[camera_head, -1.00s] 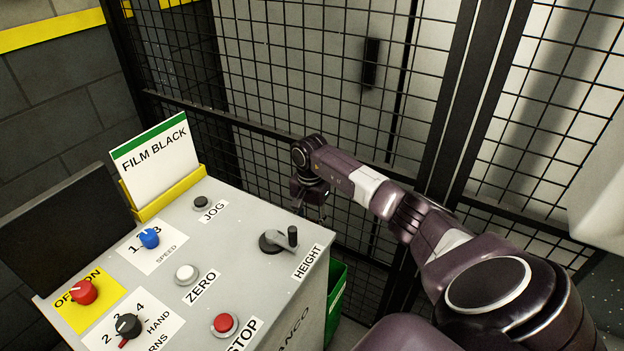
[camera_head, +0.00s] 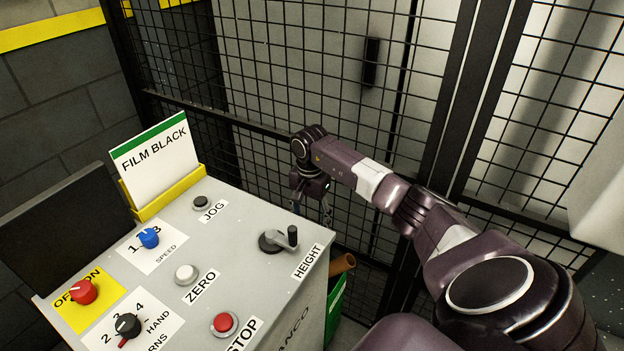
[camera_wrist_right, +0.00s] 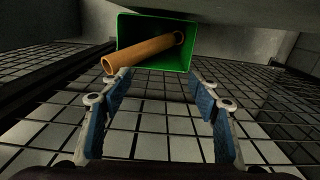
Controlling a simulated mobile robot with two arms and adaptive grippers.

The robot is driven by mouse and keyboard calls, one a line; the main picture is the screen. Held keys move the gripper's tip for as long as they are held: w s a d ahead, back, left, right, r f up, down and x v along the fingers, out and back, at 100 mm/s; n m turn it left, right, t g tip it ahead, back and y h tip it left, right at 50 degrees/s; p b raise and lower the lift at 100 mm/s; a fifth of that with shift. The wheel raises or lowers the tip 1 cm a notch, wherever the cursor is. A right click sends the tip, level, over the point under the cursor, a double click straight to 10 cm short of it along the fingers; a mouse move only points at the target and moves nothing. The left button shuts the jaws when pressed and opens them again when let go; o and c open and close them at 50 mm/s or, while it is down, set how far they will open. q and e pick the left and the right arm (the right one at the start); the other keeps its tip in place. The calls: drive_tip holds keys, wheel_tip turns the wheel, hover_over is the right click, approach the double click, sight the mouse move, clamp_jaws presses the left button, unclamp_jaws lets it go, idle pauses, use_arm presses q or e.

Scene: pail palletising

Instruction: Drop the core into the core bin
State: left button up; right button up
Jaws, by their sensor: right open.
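The core is a brown cardboard tube (camera_wrist_right: 145,52). In the right wrist view it lies slantwise across the mouth of the green core bin (camera_wrist_right: 183,64), one end over the bin's opening and the other past the lower left rim. In the head view the core's end (camera_head: 342,264) shows above the bin (camera_head: 338,300), beside the console. I cannot tell whether it rests or is still falling. My right gripper (camera_wrist_right: 160,94) is open and empty, its blue-padded fingers spread apart from the core. In the head view the right gripper (camera_head: 312,205) hangs behind the console. My left gripper is out of view.
A grey control console (camera_head: 240,225) with knobs, buttons and a height crank (camera_head: 278,240) stands in front. A "FILM BLACK" card (camera_head: 155,150) sits in a yellow holder on it. A black mesh fence (camera_head: 320,80) closes off the back.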

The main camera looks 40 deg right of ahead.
wheel_tip(320, 180, up, 10)
drive_tip(key=shift+f, duration=0.25)
idle(0.4)
